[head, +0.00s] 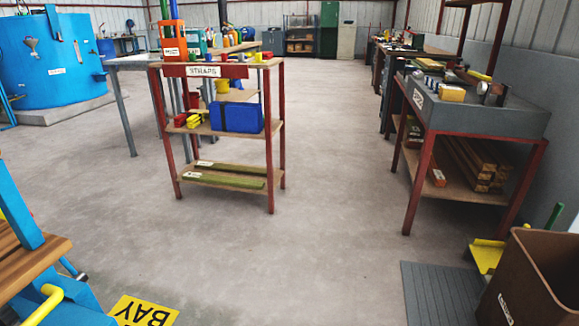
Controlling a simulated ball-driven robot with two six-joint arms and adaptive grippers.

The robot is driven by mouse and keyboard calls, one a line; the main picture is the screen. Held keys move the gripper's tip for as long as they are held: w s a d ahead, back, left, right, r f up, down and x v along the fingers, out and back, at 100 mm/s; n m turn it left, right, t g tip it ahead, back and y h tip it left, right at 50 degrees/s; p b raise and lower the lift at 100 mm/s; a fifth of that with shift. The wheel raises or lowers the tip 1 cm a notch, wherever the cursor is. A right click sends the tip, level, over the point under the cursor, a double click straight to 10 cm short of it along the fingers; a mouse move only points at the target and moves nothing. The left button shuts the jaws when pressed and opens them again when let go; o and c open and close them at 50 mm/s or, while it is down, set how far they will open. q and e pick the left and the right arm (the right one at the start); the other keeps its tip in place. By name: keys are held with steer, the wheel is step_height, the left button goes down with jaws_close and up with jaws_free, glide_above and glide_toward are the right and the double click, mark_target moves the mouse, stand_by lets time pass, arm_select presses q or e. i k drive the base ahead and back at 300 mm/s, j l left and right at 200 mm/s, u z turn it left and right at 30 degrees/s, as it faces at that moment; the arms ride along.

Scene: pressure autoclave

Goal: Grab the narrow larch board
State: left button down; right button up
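Several boards show, but I cannot tell which one is the narrow larch board. Two long greenish boards lie flat on the bottom shelf of the red-framed rack marked "STRAPS", a nearer one (222,180) and a farther one (232,168), each with a small white label too small to read. A stack of brown timber (477,163) lies on the lower shelf of the right-hand bench. Orange-brown boards (30,262) sit on a blue frame at the left edge. Neither of my grippers is in view.
The STRAPS rack (276,150) stands mid-left, with a blue box (237,118) on its middle shelf. The grey bench (480,110) stands right. A brown bin (530,285) and a grey floor mat (440,292) are front right. The middle floor is clear.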

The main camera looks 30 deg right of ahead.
mark_target(233, 168)
steer(key=z, duration=0.65)
steer(key=i+l+u, duration=0.35)
steer(key=i, duration=0.2)
steer(key=i+l+u, duration=0.3)
steer(key=i+l, duration=0.2)
steer(key=i+l+u, duration=0.35)
steer(key=l, duration=0.4)
steer(key=i+l+u, duration=0.35)
steer(key=l, duration=0.4)
steer(key=i+l+u, duration=0.3)
steer(key=l, duration=0.55)
steer(key=i+l+u, duration=0.1)
steer(key=l+u, duration=0.25)
steer(key=l, duration=0.5)
steer(key=l+u, duration=0.35)
steer(key=l, duration=0.6)
steer(key=l+u, duration=0.3)
steer(key=l, duration=0.6)
steer(key=k+l+u, duration=0.2)
steer(key=l, duration=0.3)
steer(key=l+u, duration=0.15)
steer(key=l, duration=0.35)
steer(key=k+l+u, duration=0.2)
steer(key=l, duration=0.25)
steer(key=k+l+u, duration=0.2)
steer(key=l, duration=0.2)
steer(key=k+l+u, duration=0.2)
steer(key=k+l, duration=0.1)
steer(key=l, duration=0.1)
